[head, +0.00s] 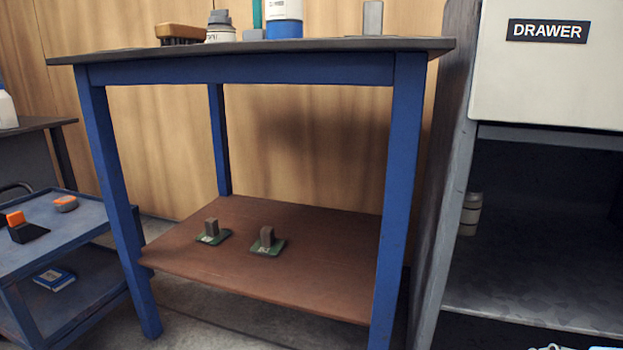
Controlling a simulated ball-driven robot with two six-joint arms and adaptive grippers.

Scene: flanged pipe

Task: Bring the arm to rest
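Neither of my grippers and no part of either arm shows in the head view. The view faces a blue-framed table (240,70) with a dark top and a brown lower shelf (290,288). No flanged pipe can be made out in this view. Two small brown blocks on green bases, a left one (211,229) and a right one (267,238), stand apart on the lower shelf.
A brush (180,33), a blue-and-white container (284,18) and a grey block (373,18) stand on the tabletop. A blue cart (40,250) with orange items is at left. A grey cabinet with a drawer (548,75) labelled "DRAWER" is at right.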

